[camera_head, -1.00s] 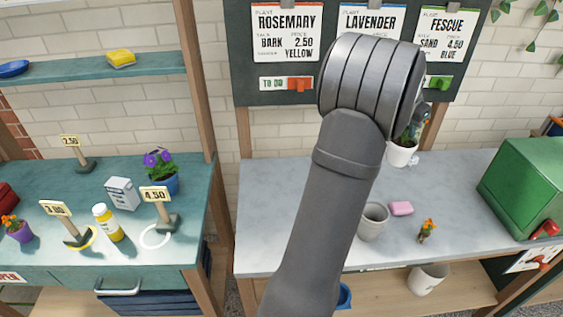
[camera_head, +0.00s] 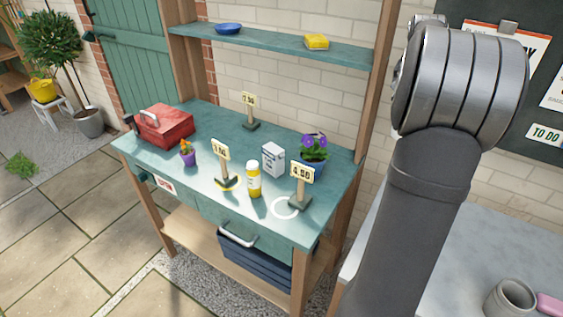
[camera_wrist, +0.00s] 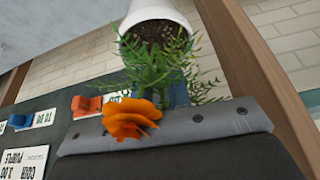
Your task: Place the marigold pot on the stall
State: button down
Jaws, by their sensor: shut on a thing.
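The marigold pot shows in the wrist view as a white pot (camera_wrist: 158,14) with dark soil, feathery green leaves and an orange bloom (camera_wrist: 131,119). The picture is upside down there. My gripper (camera_wrist: 180,95) is shut on the marigold pot, its fingers mostly hidden by leaves. In the head view my arm hides gripper and pot. The stall (camera_head: 215,122) is the teal table at the middle left. An empty white ring (camera_head: 285,208) lies on its top beside the 4.50 sign (camera_head: 302,174).
On the stall stand a violet in a blue pot (camera_head: 313,163), a white box (camera_head: 273,158), a yellow bottle (camera_head: 254,180), a small purple pot (camera_head: 188,156) and a red toolbox (camera_head: 165,125). A shelf (camera_head: 270,40) hangs above. A grey cup (camera_head: 510,299) stands on the right bench.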

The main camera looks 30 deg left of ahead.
jog(key=s+a+r+n+y, duration=0.1)
jog(key=s+a+r+n, duration=0.15)
jog(key=a, duration=1.05)
jog(key=s+a+f+n+y, duration=0.1)
jog(key=s+a+f, duration=0.3)
jog(key=a, duration=1)
jog(key=s+a+f+n, duration=0.2)
jog(key=a+f, duration=0.5)
jog(key=a, duration=0.8)
notch_tip(320, 180, down, 10)
jog(key=shift+s+a, duration=0.3)
jog(key=shift+s, duration=0.05)
jog(key=shift+f, duration=0.15)
jog(key=c, duration=1.6)
grip_release()
jog(key=shift+f, duration=0.1)
jog(key=shift+o, duration=1.3)
